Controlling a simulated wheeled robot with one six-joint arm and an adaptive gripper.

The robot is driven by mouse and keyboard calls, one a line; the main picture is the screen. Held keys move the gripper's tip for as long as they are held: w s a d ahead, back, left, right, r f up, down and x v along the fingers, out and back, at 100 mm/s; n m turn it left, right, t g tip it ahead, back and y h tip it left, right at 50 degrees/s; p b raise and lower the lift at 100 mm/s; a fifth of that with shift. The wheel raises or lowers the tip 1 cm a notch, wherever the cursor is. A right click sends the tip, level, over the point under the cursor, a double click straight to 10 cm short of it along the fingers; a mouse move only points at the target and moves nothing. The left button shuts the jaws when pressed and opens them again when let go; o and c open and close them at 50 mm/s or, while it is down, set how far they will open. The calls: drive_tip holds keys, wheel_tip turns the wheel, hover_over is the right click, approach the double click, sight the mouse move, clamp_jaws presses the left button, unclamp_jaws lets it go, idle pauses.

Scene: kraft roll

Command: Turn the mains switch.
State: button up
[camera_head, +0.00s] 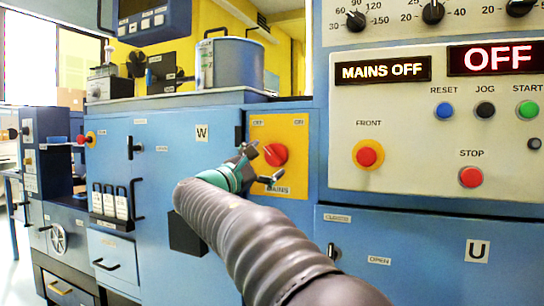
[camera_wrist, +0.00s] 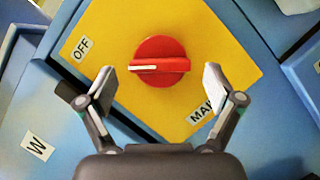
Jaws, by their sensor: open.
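The mains switch is a round red knob (camera_head: 275,155) on a yellow plate (camera_head: 293,135) fixed to the blue cabinet. In the wrist view the red knob (camera_wrist: 160,61) has a raised bar with a white line that points left, towards the OFF label (camera_wrist: 81,49). A MAINS label (camera_wrist: 203,109) is on the plate below right. My gripper (camera_head: 262,166) is at the plate, in front of the knob. In the wrist view my gripper (camera_wrist: 160,82) is open, one finger on each side of the knob and slightly below it, with gaps to both sides. Nothing is between the fingers.
A lit sign reads MAINS OFF (camera_head: 383,70) and another display reads OFF (camera_head: 497,57). Red front button (camera_head: 367,156) and red stop button (camera_head: 471,177) are on the panel to the right. A metal pot (camera_head: 230,64) stands on the cabinet top.

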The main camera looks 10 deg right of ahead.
drive_tip(key=shift+x, duration=1.4)
drive_tip(key=c, duration=1.1)
drive_tip(key=shift+c, duration=0.2)
